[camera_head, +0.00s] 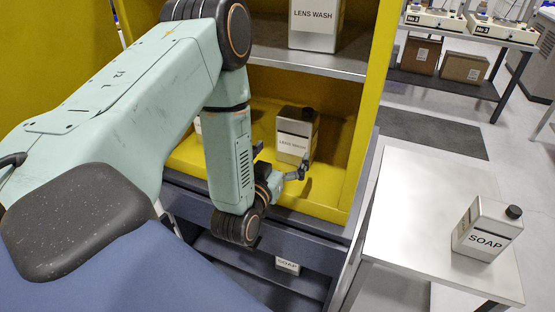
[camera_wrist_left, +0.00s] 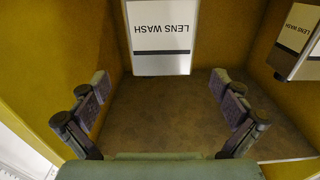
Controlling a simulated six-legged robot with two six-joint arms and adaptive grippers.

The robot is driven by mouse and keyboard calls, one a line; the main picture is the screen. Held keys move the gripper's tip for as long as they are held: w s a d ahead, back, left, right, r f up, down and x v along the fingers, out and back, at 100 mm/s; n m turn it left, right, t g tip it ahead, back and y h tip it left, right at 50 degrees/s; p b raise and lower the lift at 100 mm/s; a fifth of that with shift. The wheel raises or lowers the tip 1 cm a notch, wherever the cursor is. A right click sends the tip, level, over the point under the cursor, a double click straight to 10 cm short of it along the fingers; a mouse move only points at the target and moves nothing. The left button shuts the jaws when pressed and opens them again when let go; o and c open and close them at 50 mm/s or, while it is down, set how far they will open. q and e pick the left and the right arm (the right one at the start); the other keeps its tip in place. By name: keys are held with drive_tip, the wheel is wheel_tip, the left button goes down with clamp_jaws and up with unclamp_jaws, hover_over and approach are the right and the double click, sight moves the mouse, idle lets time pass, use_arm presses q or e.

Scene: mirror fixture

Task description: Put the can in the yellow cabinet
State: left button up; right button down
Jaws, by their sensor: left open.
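A white can labelled LENS WASH (camera_head: 295,145) with a black cap stands upright on the lower level of the yellow cabinet (camera_head: 352,160). My left gripper (camera_head: 281,166) is at the cabinet opening, just in front of this can. In the left wrist view the gripper (camera_wrist_left: 160,88) is open with nothing between its fingers. There the can (camera_wrist_left: 162,35) appears upside down, beyond the fingertips and roughly centred between them. Another LENS WASH can (camera_head: 314,24) stands on the cabinet's upper shelf. My right gripper is not in view.
A SOAP can (camera_head: 487,230) stands on a white table (camera_head: 415,195) to the right. Another SOAP can (camera_head: 287,266) sits low beneath the cabinet. A grey metal shelf (camera_head: 330,66) is above the gripper. A second can (camera_wrist_left: 298,30) shows at the wrist view's right edge.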

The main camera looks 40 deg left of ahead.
use_arm(q)
drive_tip(key=shift+v, duration=1.5)
drive_tip(key=shift+w+a+f, duration=0.1)
drive_tip(key=shift+w+f, duration=0.05)
